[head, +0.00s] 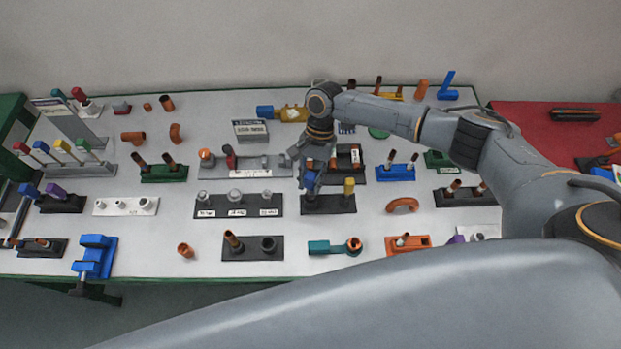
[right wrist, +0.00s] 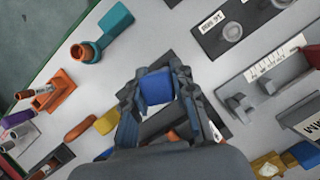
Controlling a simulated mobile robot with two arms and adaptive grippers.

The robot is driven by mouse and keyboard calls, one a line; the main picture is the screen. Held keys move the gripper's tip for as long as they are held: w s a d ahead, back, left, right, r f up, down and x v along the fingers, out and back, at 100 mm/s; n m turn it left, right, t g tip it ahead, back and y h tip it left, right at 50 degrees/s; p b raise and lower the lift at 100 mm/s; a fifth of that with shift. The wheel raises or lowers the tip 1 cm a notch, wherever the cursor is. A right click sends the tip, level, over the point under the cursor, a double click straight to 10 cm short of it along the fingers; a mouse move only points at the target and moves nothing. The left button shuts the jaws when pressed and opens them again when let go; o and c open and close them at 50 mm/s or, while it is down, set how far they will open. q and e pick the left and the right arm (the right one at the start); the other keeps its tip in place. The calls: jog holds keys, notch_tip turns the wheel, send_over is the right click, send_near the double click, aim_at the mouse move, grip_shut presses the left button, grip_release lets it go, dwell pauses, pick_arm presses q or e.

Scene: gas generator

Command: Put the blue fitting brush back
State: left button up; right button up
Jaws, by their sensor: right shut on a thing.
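My right gripper (head: 311,176) is shut on the blue fitting brush (right wrist: 157,88). In the right wrist view, the brush's blue block-shaped top sits between the two fingertips (right wrist: 157,95). In the head view, the gripper is over the left part of a dark holder (head: 328,206), and a little blue shows among the fingers. A yellow-topped brush (head: 349,187) stands upright at the holder's right end. The brush's lower end is hidden, so I cannot tell whether it is in the holder or just above it. My left gripper is not in view.
A dark labelled block with orange and dark pieces (head: 357,155) stands just behind the holder. A teal fitting (head: 325,247) lies in front. White tabletop is clear around (head: 390,225).

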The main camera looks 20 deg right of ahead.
aim_at(310, 192)
jog(key=shift+f+b, duration=1.4)
jog(key=shift+f, duration=1.2)
jog(key=o, duration=1)
jog(key=shift+o, duration=0.2)
jog(key=v, duration=1.2)
jog(key=shift+s, duration=0.1)
